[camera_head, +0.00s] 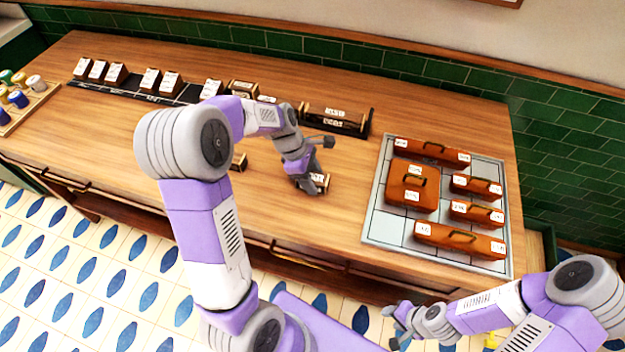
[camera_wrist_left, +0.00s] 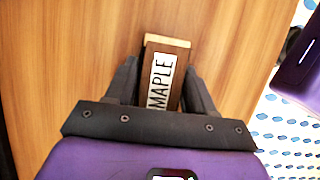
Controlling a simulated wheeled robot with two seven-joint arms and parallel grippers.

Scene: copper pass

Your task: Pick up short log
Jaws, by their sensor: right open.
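A short dark-brown log (camera_wrist_left: 166,75) with a pale end and a white MAPLE label lies between the two fingers of my left gripper (camera_wrist_left: 165,85) in the left wrist view. The fingers flank it closely; I cannot tell whether they press on it. In the head view my left gripper (camera_head: 310,184) points down at the counter, and part of the labelled log (camera_head: 321,182) shows beside it. My right gripper (camera_head: 393,326) is open and empty, in front of the counter.
A grey tray (camera_head: 381,222) with several handled brown cases is at the right of the wooden counter (camera_head: 110,140). A dark rack (camera_head: 128,90) with labelled blocks runs along the back. Colored spools stand on a board (camera_head: 28,104) at far left.

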